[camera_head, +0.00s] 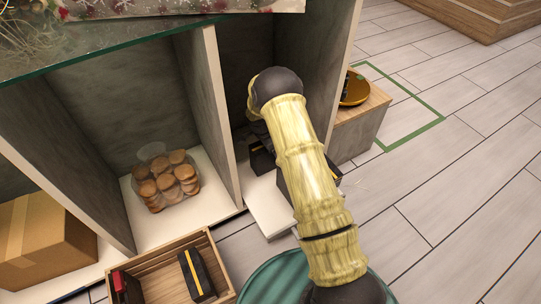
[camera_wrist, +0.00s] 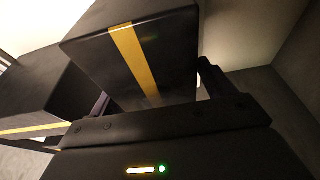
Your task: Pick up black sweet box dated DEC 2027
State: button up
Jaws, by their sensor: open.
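In the wrist view a black box with a yellow stripe (camera_wrist: 95,55) lies close ahead of my gripper (camera_wrist: 158,88). My gripper is open, with one finger to each side of the box's near end; contact cannot be told. A second black box with a yellow stripe (camera_wrist: 30,95) sits just left of it. In the head view a black box (camera_head: 262,160) shows in the right-hand cubby, left of my arm. Part of another dark box (camera_head: 291,187) shows beside my arm. My arm hides the gripper there. No date is legible on any box.
A wooden crate (camera_head: 160,253) at the bottom holds a black yellow-striped box (camera_head: 197,275) and a dark box with red (camera_head: 124,286). Cubby walls (camera_head: 215,120) stand close to my arm. A container of cookies (camera_head: 165,180) and a cardboard box (camera_head: 42,240) stand left.

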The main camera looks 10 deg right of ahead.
dwell(0.3)
jog(key=c, duration=1.3)
notch_tip(320, 180, up, 10)
jog(key=p, duration=0.6)
